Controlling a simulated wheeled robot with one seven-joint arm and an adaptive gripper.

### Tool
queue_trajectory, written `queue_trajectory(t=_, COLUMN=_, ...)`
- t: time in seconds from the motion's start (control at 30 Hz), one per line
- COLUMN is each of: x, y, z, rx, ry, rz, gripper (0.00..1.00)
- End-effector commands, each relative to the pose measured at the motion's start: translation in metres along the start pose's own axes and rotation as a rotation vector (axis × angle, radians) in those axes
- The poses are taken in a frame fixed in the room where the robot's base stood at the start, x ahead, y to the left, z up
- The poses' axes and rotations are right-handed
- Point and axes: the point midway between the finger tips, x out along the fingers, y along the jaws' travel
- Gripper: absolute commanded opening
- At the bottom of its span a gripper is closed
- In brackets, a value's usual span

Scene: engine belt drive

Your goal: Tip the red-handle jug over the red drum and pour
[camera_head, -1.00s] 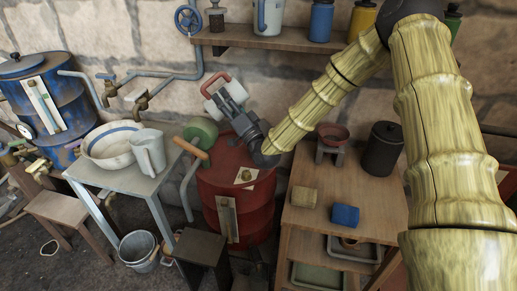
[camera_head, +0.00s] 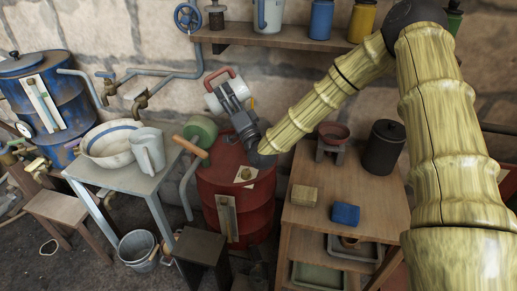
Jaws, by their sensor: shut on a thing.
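The red-handle jug (camera_head: 214,103) has a pale body and a red handle. It is up in the air at the centre, above the back of the red drum (camera_head: 209,190), and looks tilted. My gripper (camera_head: 233,91) is shut on the jug and hides part of its body. A small orange streak shows at the jug's right side; I cannot tell if it is liquid. The red drum stands on the floor with a pale label on its top and a gauge strip on its front. My wrist covers part of the drum's top, and I cannot see an opening clearly.
A green roller with a wooden handle (camera_head: 192,146) is left of the drum. A white table (camera_head: 130,180) holds a basin and a grey jug. A wooden bench (camera_head: 300,222) with blocks and a black canister is right. A shelf (camera_head: 270,38) runs above, behind the jug.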

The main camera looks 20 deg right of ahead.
Motion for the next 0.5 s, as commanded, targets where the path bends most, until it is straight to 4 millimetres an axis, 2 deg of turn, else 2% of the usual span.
queue_trajectory(t=0.5, x=-0.0005, y=0.0011, z=0.0007, rx=0.044, ry=0.024, rz=0.000, gripper=0.16)
